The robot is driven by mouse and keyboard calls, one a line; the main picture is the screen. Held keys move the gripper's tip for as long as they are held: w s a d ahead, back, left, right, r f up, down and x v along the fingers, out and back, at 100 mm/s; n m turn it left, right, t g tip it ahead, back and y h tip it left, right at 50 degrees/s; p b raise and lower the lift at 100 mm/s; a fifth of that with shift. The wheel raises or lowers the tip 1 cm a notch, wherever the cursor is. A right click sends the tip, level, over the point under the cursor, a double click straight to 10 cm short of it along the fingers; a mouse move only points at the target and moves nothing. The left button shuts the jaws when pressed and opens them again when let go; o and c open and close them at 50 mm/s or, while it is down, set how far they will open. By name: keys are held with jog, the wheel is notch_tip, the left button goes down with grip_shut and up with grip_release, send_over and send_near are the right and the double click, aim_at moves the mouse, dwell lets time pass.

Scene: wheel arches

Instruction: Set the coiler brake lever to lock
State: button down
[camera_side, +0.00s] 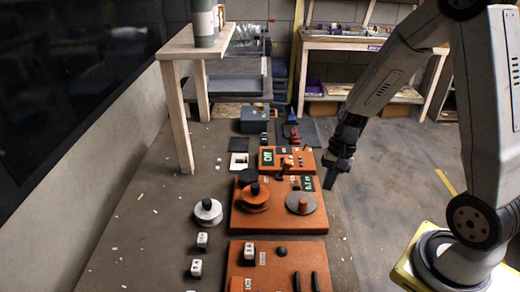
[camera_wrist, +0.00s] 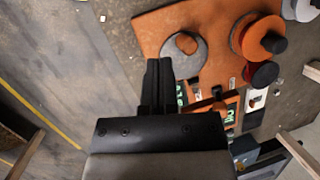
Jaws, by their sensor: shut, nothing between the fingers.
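A large orange board (camera_side: 262,222) holds an orange reel (camera_side: 256,203) at left and a grey disc (camera_side: 300,208) with an orange hub at right. Behind it is a smaller orange panel (camera_side: 266,167) with green labels and a small dark lever-like part (camera_side: 284,163). I cannot tell for certain that this is the brake lever, or its setting. My gripper (camera_side: 330,180) is shut and empty, pointing down just right of the boards. In the wrist view my shut fingers (camera_wrist: 158,70) reach beside the grey disc (camera_wrist: 180,58) and partly hide the board (camera_wrist: 160,23).
A front orange board (camera_side: 265,272) carries black pegs and a white block. A white reel (camera_side: 208,211) and white blocks (camera_side: 202,240) stand at left. A wooden table (camera_side: 188,50) stands at the back left. The floor right of the boards is mostly clear.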

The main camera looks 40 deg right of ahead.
aim_at(284, 170)
jog(key=w+d+f+m+t+y, duration=0.2)
jog(key=d+m+t, duration=0.2)
jog(key=d+m, duration=0.4)
jog(key=w+d+f+m+t+y, duration=0.3)
jog(key=d+m+t, duration=0.2)
jog(key=d+m, duration=0.3)
jog(key=shift+w+d+t, duration=0.3)
jog(key=shift+w+d, duration=0.05)
jog(key=shift+d, duration=0.2)
jog(key=shift+w+a+f, duration=0.1)
jog(key=shift+f, duration=0.05)
jog(key=x, duration=1)
jog(key=shift+a+r, duration=0.2)
jog(key=shift+w+a+r, duration=0.45)
jog(key=shift+w+a, duration=0.2)
jog(key=shift+w+a+r, duration=0.3)
jog(key=shift+w+a, duration=0.2)
